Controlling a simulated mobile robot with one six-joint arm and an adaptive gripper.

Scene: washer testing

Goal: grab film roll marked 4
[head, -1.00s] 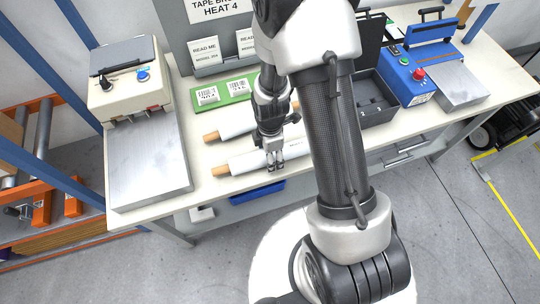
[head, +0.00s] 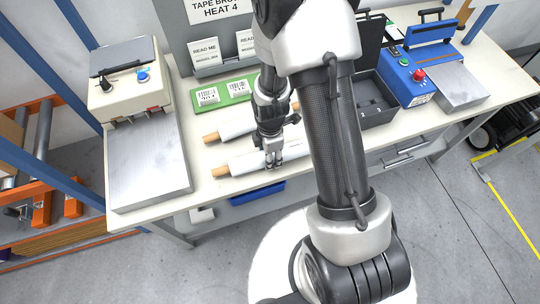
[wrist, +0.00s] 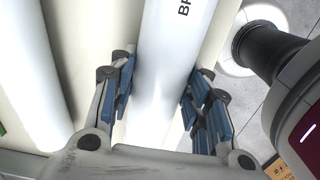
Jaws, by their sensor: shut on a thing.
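Two white film rolls with brown cores lie side by side on the bench in the head view. My gripper (head: 273,158) is at the front roll (head: 245,162), with its fingers shut on it partway along. In the wrist view, blue-padded fingers (wrist: 160,105) stand on both sides of this white roll (wrist: 172,50), which carries dark letters cut off by the top edge. No number 4 is readable on either roll. The back roll (head: 232,129) lies just behind, partly hidden by my gripper; it also shows at the left of the wrist view (wrist: 30,80).
A green board with labels (head: 238,89) lies behind the rolls. A beige sealing machine (head: 130,85) with a metal plate stands left. A dark grey bin (head: 378,108) and a blue machine (head: 410,78) stand right. The bench's front edge is close to the front roll.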

